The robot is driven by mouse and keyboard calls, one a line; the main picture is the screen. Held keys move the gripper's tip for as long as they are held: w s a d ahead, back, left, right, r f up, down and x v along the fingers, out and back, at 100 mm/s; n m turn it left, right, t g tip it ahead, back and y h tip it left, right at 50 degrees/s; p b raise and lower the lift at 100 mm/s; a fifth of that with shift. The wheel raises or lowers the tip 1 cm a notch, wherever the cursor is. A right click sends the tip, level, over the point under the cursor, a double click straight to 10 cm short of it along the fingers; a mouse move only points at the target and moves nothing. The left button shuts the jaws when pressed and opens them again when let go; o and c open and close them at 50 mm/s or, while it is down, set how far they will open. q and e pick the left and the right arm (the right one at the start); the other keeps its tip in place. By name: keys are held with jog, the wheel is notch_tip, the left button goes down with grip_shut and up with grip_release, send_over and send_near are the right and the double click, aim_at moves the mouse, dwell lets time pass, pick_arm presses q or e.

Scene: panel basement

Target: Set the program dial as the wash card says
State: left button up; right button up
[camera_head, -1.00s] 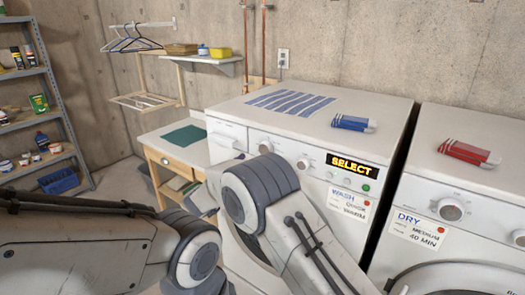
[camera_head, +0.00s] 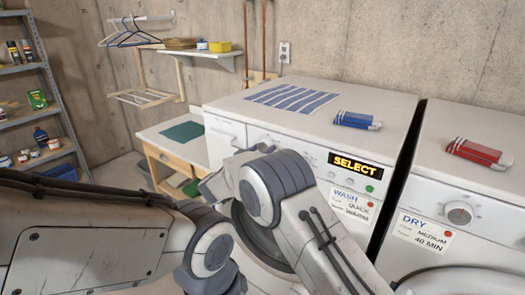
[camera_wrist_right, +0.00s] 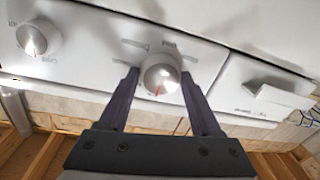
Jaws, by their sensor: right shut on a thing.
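The white washer (camera_head: 300,115) has a lit SELECT display (camera_head: 355,166). In the right wrist view, my right gripper (camera_wrist_right: 160,84) is shut on the round silver program dial (camera_wrist_right: 161,73), one finger on each side. The dial's red mark points down in that view; the labels around it are too blurred to read. A second dial (camera_wrist_right: 38,38) is at the left there. My right arm hides the dials in the head view. My left gripper is out of view.
The detergent drawer (camera_wrist_right: 265,88) is right of the gripped dial in the wrist view. A dryer (camera_head: 480,200) with a DRY card (camera_head: 424,232) stands to the right. Striped cloth (camera_head: 293,97) and a blue bundle (camera_head: 357,120) lie on the washer. My left arm fills the lower left.

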jog(key=shift+a+f+m+b, duration=0.1)
jog(key=shift+f+m+b, duration=0.1)
jog(key=shift+m+b, duration=0.4)
jog(key=m+b, duration=0.4)
jog(key=b, duration=0.1)
jog(key=m+h+b, duration=0.1)
jog(key=m+b, duration=0.3)
jog(key=b, duration=0.2)
jog(key=m+b, duration=0.5)
jog(key=b, duration=0.1)
jog(key=shift+f, duration=0.25)
jog(key=m+b, duration=0.2)
jog(key=m, duration=0.1)
jog(key=shift+h, duration=0.3)
jog(key=m+b, duration=0.2)
jog(key=m, duration=0.2)
jog(key=shift+a+m+h+b, duration=0.1)
jog(key=shift+m+h+b, duration=0.2)
jog(key=shift+m+b, duration=0.1)
jog(key=m+b, duration=0.1)
jog(key=m, duration=0.4)
jog(key=shift+r+g, duration=0.1)
jog(key=shift+g, duration=0.3)
jog(key=m, duration=0.4)
jog(key=shift+m+g+b, duration=0.3)
jog(key=shift+m+b, duration=0.1)
jog(key=m, duration=0.5)
jog(key=shift+w+m, duration=0.1)
jog(key=shift+m, duration=0.2)
